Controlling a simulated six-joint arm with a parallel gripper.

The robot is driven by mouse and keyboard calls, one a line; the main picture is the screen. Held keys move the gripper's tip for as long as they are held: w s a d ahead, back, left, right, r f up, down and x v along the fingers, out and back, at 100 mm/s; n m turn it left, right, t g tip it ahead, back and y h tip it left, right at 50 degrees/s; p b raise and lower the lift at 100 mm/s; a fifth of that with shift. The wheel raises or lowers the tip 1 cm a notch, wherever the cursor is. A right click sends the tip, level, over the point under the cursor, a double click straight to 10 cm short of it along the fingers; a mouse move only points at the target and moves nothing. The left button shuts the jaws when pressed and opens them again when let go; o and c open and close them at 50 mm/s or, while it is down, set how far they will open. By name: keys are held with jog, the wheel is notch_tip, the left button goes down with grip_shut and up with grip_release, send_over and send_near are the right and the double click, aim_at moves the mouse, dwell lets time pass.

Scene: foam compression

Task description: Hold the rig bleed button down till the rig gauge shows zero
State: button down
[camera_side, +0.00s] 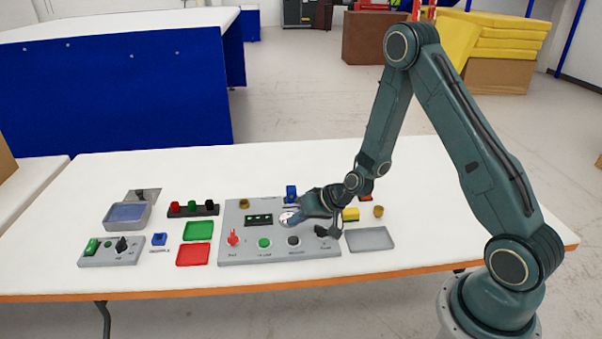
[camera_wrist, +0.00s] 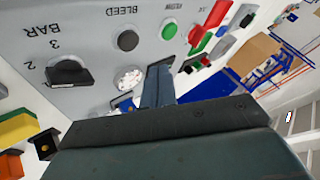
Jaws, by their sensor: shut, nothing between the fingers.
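The grey rig panel (camera_side: 226,256) lies on the white table. Its dark round bleed button (camera_side: 293,241) is on the front row, between a green button and a black knob. In the wrist view the bleed button (camera_wrist: 128,40) has the word BLEED beside it and nothing covers it. My gripper (camera_side: 292,217) is shut and empty, above the panel behind the button row. In the wrist view my gripper (camera_wrist: 158,68) is apart from the bleed button. A pale round item at the fingertips in the side view may be the gauge; I cannot read it.
On the panel are a red lever (camera_side: 232,237), a green button (camera_side: 264,243) and a black knob (camera_side: 328,231). Red (camera_side: 193,255) and green (camera_side: 198,231) trays lie left of it, a grey tray (camera_side: 370,239) right.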

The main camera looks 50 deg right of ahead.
jog(key=shift+r, duration=0.75)
jog(key=s+a+r+n+g, duration=0.1)
jog(key=s+r+n, duration=0.15)
jog(key=r, duration=0.35)
jog(key=s+a+r+n+h, duration=0.1)
jog(key=s+a+r, duration=0.1)
jog(key=s+r, duration=0.3)
jog(key=s+a+r+n+g, duration=0.1)
jog(key=s+r, duration=0.1)
jog(key=r, duration=0.6)
jog(key=s+r+h, duration=0.1)
jog(key=s+r, duration=0.3)
jog(key=s, duration=0.5)
jog(key=s+r+g+h, duration=0.1)
jog(key=s+r, duration=0.3)
jog(key=s, duration=0.5)
jog(key=shift+s+d, duration=0.25)
jog(key=shift+s, duration=0.05)
